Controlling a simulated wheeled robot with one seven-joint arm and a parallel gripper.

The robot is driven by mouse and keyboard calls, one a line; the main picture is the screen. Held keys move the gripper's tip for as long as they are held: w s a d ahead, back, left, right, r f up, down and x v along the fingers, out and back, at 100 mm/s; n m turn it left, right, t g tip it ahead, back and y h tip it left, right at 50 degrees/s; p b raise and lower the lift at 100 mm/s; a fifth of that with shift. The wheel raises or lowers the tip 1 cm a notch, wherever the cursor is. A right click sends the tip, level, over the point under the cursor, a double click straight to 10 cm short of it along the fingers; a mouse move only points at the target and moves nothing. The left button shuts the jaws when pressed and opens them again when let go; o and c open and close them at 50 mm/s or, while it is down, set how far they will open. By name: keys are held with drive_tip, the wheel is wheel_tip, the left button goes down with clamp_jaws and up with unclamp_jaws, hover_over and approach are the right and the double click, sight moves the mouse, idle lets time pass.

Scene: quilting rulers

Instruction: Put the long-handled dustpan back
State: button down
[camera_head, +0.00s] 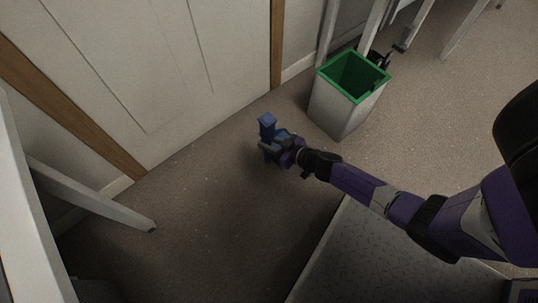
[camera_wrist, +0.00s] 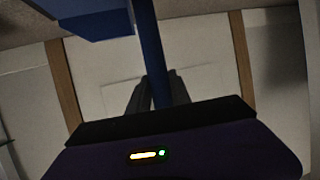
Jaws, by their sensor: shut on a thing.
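The long-handled dustpan is blue. In the head view its blue part (camera_head: 267,121) shows just above my gripper (camera_head: 272,149), in front of the white door. In the wrist view its blue handle (camera_wrist: 150,50) runs down between the two fingers of my gripper (camera_wrist: 158,92), which are shut on it. A wider blue box-like part, likely the pan (camera_wrist: 95,20), is at the top left of the wrist view, cut off by the frame edge. My gripper hides part of the dustpan in the head view. I cannot tell whether the dustpan touches the floor.
The white door (camera_head: 160,60) with brown frame posts stands behind my gripper. A pale bin with a green rim (camera_head: 325,107) stands to its right. Table legs (camera_head: 90,190) are at the left and upper right. Bare carpet (camera_head: 200,220) lies between the left table and my arm.

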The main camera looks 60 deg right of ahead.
sight(271, 155)
wheel_tip(271, 155, down, 10)
drive_tip(key=b, duration=0.5)
drive_tip(key=shift+r, duration=0.2)
drive_tip(key=c, duration=1.2)
unclamp_jaws()
